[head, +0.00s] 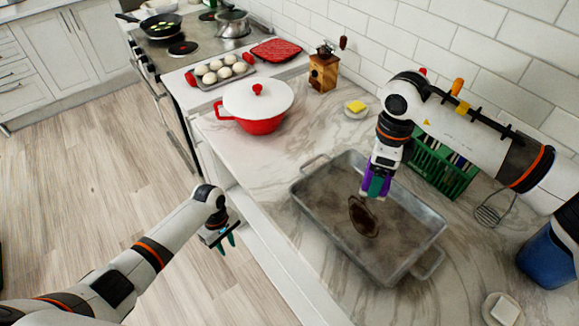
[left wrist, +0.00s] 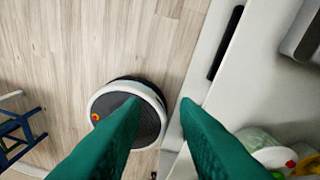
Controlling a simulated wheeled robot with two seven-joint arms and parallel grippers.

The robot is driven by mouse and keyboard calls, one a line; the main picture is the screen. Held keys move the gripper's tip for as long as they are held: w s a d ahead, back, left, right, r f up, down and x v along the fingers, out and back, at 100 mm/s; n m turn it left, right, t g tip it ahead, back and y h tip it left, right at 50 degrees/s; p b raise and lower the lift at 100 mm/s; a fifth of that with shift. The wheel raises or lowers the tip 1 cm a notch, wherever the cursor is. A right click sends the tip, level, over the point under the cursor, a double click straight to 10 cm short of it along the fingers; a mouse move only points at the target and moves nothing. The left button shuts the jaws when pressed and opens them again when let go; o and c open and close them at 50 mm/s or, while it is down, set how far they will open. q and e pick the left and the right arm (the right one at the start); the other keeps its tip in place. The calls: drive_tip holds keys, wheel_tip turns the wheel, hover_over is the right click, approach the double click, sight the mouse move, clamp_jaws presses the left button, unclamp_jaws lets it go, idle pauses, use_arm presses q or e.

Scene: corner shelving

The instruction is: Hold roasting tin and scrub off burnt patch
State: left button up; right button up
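The grey roasting tin (head: 419,245) lies on the marble counter, with a handle at each end. A dark round burnt patch (head: 363,219) shows on its inside floor. My right gripper (head: 376,190) points down over the tin, just beyond the patch. It is closed around a purple scrubber (head: 367,181), partly hidden by the fingers; I cannot tell whether it touches the tin. My left gripper (head: 228,241) hangs off the counter's front edge, left of the tin and apart from it. In the left wrist view its green fingers (left wrist: 158,104) are spread and empty.
A red pot with a white lid (head: 258,105), a yellow sponge on a dish (head: 356,108) and a wooden grinder (head: 323,72) stand behind the tin. A green rack (head: 440,170), whisk (head: 490,212) and blue container (head: 548,258) are at right.

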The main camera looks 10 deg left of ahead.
use_arm(q)
drive_tip(key=w+d+r+n, duration=0.1)
drive_tip(key=w+r, duration=0.4)
drive_tip(key=r, duration=0.5)
wheel_tip(320, 180, up, 20)
drive_tip(key=m+t, duration=0.3)
hover_over(294, 195)
drive_tip(key=s+a, duration=0.1)
drive_tip(key=f, duration=0.8)
drive_tip(key=w+d+f, duration=0.1)
drive_tip(key=f, duration=0.3)
drive_tip(key=shift+w, duration=0.1)
clamp_jaws()
drive_tip(key=c, duration=0.5)
unclamp_jaws()
drive_tip(key=shift+c, duration=0.2)
drive_tip(key=o, duration=0.4)
